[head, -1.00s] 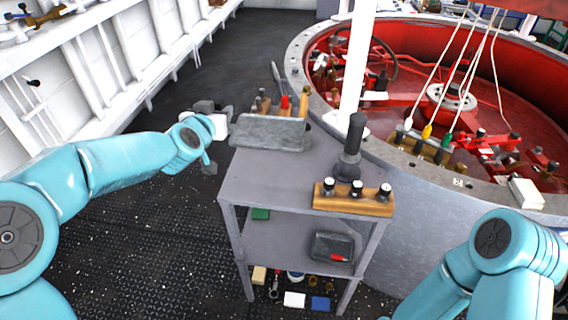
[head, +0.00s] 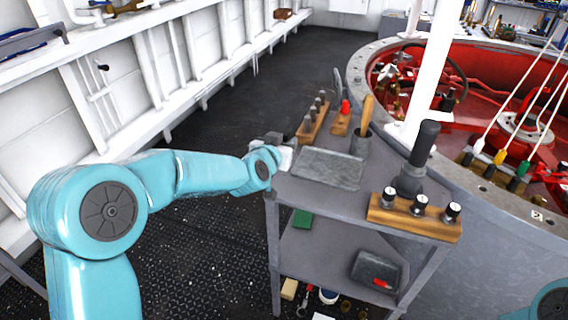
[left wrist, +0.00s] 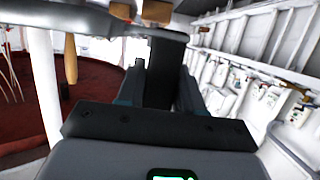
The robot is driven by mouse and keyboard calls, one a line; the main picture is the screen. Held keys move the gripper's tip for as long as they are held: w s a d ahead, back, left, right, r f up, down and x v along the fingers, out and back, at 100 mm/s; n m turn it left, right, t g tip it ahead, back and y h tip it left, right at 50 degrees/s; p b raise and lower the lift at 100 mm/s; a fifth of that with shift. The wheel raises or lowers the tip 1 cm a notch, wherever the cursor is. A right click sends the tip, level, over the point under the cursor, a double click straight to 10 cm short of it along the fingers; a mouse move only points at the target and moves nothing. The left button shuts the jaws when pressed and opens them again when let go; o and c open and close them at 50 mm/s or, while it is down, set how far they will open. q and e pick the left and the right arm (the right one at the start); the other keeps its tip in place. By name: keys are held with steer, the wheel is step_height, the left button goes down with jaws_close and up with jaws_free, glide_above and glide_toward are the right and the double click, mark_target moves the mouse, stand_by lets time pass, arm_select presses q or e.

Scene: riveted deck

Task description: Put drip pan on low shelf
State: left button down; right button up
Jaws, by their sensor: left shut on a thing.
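The drip pan (head: 327,169) is a shallow grey metal tray at the left end of the cart top (head: 292,192). My left gripper (head: 283,153) is shut on its left edge. In the left wrist view the pan (left wrist: 90,20) crosses the top, above my left gripper's dark fingers (left wrist: 165,60). I cannot tell whether the pan touches the cart top or is just above it. The low shelf (head: 328,250) is a grey shelf under the cart top, partly hidden by it. My right gripper is out of view.
The low shelf bears a green block (head: 303,219) and a dark box with a red item (head: 376,270); its middle looks bare. A white post (head: 428,80) rises behind.

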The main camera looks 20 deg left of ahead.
arm_select(q)
step_height(320, 180, down, 5)
steer(key=shift+w+f+b, duration=0.1)
steer(key=shift+b, duration=0.4)
steer(key=c, duration=1.1)
jaws_free()
steer(key=shift+f, duration=0.1)
steer(key=shift+c, duration=0.2)
steer(key=o, duration=0.4)
